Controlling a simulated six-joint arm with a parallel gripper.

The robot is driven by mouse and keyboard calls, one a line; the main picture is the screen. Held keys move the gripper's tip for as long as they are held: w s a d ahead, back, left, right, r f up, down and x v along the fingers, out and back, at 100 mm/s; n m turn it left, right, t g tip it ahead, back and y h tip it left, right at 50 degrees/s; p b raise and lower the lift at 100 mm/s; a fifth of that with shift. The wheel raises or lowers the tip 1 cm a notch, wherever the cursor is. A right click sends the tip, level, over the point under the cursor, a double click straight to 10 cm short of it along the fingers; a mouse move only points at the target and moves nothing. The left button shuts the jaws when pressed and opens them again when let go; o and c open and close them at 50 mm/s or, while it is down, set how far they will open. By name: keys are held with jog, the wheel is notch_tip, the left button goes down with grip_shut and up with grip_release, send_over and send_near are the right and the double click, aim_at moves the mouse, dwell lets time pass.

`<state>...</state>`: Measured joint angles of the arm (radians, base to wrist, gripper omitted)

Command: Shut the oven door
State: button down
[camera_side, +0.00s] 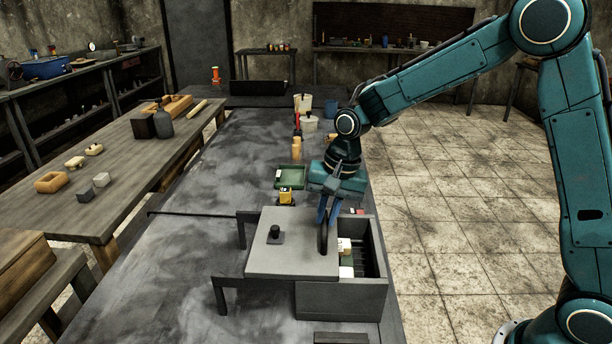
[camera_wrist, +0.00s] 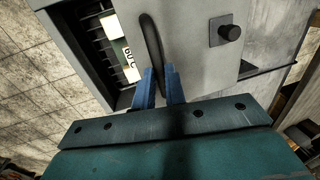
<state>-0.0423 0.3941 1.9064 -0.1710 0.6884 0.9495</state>
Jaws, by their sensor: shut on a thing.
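The oven (camera_side: 340,300) is a grey box on the dark bench. Its flat grey sliding door (camera_side: 290,256) lies over the top, shifted to the left, so the right part of the oven is open. The door carries a dark knob (camera_side: 274,232) and a black bar handle (camera_side: 323,237) near its right edge. My gripper (camera_side: 328,212) has its blue fingers shut on the handle. In the wrist view, the fingers (camera_wrist: 160,88) are on either side of the handle (camera_wrist: 152,45), and the door (camera_wrist: 193,30) also shows.
Pale blocks (camera_side: 345,246) and a rack show inside the open part of the oven. Dark rails (camera_side: 240,290) support the door at the left. A green tray (camera_side: 290,176), a yellow item (camera_side: 286,196) and several cups stand behind. The bench left of the oven is clear.

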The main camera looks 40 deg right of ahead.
jog(key=s+d, duration=0.7)
jog(key=shift+s+d, duration=0.1)
jog(key=shift+d, duration=0.05)
jog(key=c, duration=1.5)
grip_release()
jog(key=shift+o, duration=0.2)
jog(key=shift+r, duration=0.2)
notch_tip(320, 180, up, 13)
jog(key=s+d, duration=0.1)
jog(key=s, duration=0.1)
jog(key=shift+d+r, duration=0.15)
jog(key=shift+d, duration=0.25)
